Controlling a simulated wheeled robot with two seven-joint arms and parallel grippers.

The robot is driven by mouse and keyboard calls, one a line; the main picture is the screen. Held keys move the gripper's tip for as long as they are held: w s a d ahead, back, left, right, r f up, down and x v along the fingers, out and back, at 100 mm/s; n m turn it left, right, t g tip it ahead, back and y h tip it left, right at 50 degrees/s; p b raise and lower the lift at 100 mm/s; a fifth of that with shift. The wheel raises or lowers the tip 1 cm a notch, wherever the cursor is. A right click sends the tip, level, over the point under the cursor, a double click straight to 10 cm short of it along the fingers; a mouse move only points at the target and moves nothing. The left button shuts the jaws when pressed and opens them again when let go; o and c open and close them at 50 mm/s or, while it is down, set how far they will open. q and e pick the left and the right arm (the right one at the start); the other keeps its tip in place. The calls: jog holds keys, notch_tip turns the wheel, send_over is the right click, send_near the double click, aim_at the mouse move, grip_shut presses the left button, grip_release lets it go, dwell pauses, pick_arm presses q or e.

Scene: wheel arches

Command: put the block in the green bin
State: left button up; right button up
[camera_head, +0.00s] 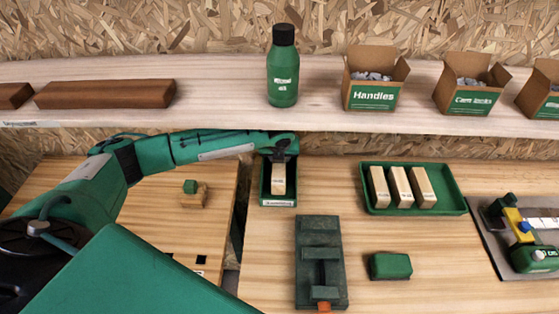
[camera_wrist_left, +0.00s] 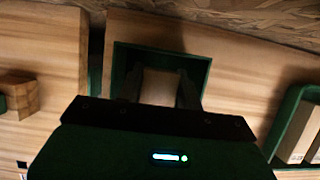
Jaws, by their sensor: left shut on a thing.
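A pale wooden block (camera_head: 278,180) with dark print is at the small green bin (camera_head: 278,203) near the middle of the table. My left gripper (camera_head: 280,158) is shut on the block from above, its fingers on either side of it. In the left wrist view the block (camera_wrist_left: 160,86) shows between the dark fingers, within the outline of the bin's rim (camera_wrist_left: 203,66). I cannot tell whether the block touches the bin floor. The gripper body hides the near part of the bin there. My right gripper is not in view.
A green tray (camera_head: 450,207) to the right holds three similar blocks. A dark green fixture (camera_head: 319,262) and a green block (camera_head: 390,266) lie in front. A shelf (camera_head: 220,98) with a bottle (camera_head: 283,75) and cardboard boxes runs behind. A gap splits the tables left of the bin.

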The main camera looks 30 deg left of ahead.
pick_arm(q)
notch_tip(320, 180, down, 2)
jog(key=shift+f+p, duration=0.25)
jog(key=shift+p, duration=0.25)
jog(key=shift+w+f, duration=0.15)
jog(key=shift+f, duration=0.25)
jog(key=o, duration=1)
jog(key=shift+f, duration=0.15)
jog(key=shift+o, duration=0.2)
jog(key=b+v, duration=0.1)
jog(key=v, duration=0.6)
jog(key=shift+w, duration=0.1)
jog(key=shift+r, duration=0.45)
